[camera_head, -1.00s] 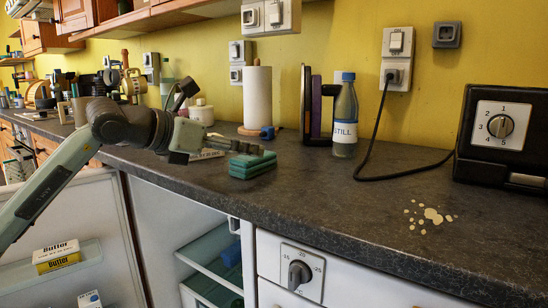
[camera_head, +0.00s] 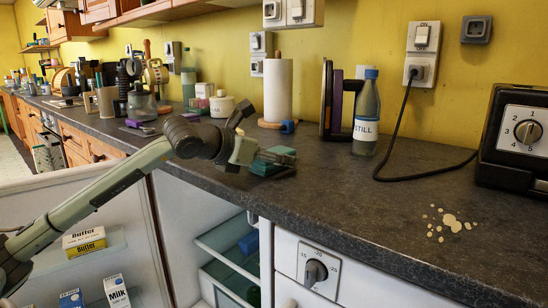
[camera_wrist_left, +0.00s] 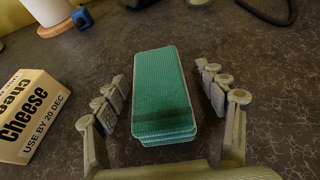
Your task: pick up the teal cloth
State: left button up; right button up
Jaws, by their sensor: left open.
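The teal cloth (camera_head: 268,166) is a folded, layered stack on the dark counter, partly hidden behind my left gripper (camera_head: 262,153) in the head view. In the left wrist view the teal cloth (camera_wrist_left: 160,92) lies between the two fingers of my left gripper (camera_wrist_left: 166,100). The fingers are open, one on each side, with a gap of counter showing beside the cloth. My right gripper is in neither view.
A cheese box (camera_wrist_left: 30,115) lies just left of the left fingers. Pale spill spots (camera_head: 450,222) mark the counter. An open fridge (camera_head: 225,245) is below.

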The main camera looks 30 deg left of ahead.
pick_arm(q)
jog(key=shift+c, duration=0.5)
jog(key=c, duration=1.1)
jog(key=shift+o, duration=0.2)
jog(key=shift+r, duration=0.15)
